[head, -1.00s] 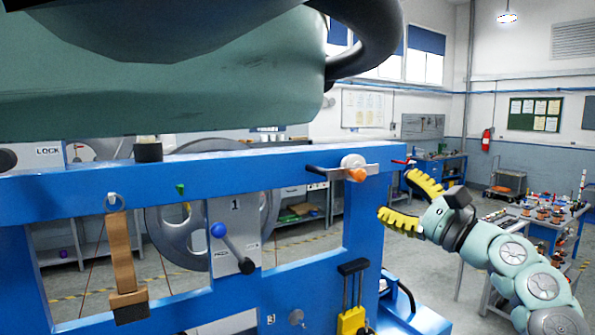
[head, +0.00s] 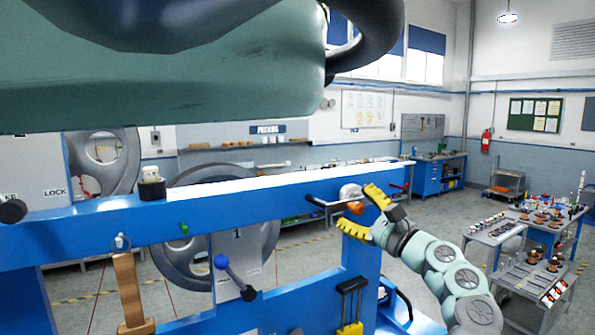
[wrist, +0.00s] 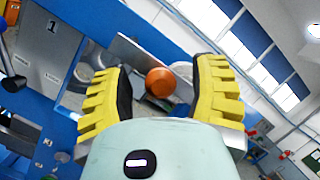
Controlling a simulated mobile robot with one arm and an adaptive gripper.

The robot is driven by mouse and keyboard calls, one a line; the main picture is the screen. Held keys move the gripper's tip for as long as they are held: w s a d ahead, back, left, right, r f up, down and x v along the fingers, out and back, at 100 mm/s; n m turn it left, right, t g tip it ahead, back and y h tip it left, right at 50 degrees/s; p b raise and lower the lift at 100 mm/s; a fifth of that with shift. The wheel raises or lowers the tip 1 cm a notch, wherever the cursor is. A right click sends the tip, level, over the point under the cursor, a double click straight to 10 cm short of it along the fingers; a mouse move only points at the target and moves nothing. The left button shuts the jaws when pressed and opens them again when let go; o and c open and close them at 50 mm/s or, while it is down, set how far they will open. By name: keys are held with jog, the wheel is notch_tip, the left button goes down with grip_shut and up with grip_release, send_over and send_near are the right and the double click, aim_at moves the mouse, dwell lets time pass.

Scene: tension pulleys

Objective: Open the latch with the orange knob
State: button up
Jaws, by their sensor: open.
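The orange knob (head: 356,208) sits at the end of the latch at the right end of the blue frame's top beam. In the wrist view the orange knob (wrist: 160,82) shows between the two fingers, beyond their tips or level with them; I cannot tell which. The grey latch plate (wrist: 133,60) runs up and left from it. My gripper (head: 357,211) has yellow ribbed fingers with dark pads. It is open around the knob's line, and no grip on the knob shows. In the wrist view my gripper (wrist: 165,85) has a wide gap.
The blue frame (head: 250,198) carries a lever with a blue ball (head: 221,262), a hanging wooden strap (head: 130,290) and a yellow-black clamp (head: 351,305). A grey pulley wheel (head: 180,255) stands behind. Side tables with small parts (head: 500,235) stand at right.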

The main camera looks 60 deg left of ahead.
grip_shut()
dwell(0.4)
